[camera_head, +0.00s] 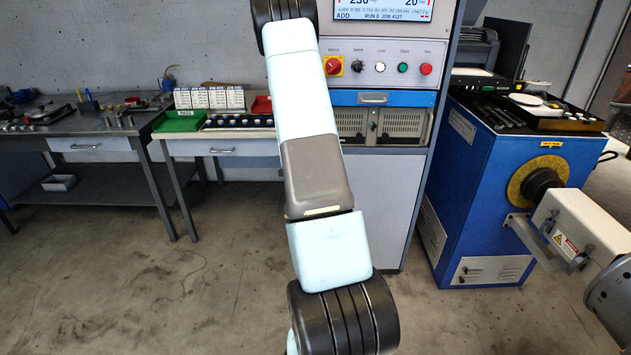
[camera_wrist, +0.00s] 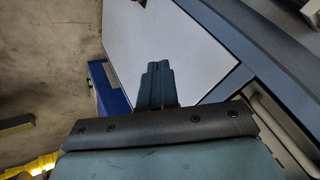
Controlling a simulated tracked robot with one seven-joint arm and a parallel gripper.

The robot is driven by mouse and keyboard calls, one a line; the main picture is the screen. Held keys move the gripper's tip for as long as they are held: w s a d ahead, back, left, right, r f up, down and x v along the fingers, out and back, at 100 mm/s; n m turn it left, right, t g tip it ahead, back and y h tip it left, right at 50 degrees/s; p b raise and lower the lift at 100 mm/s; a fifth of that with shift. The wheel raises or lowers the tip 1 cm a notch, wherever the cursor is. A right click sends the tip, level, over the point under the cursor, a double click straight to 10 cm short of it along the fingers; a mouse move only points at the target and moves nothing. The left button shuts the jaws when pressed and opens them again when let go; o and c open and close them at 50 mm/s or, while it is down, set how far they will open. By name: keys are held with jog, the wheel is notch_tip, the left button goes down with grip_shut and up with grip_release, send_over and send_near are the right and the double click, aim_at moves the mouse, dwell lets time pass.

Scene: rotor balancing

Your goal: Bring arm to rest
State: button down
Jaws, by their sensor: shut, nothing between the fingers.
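My gripper is outside the head view. In the wrist view my gripper (camera_wrist: 157,75) shows as dark fingers close together, with nothing between them. Behind the fingers is a pale flat panel (camera_wrist: 165,30) with a dark grey edge. I cannot tell how far the fingers are from that panel.
A control cabinet (camera_head: 382,190) with a screen and buttons stands behind my arm. A blue machine (camera_head: 490,190) with a yellow-ringed spindle is at the right. Workbenches (camera_head: 95,138) with trays and tools line the left wall. The floor (camera_head: 130,290) at the front left is clear.

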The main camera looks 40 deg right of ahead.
jog(key=shift+a+r, duration=0.3)
jog(key=shift+r, duration=0.1)
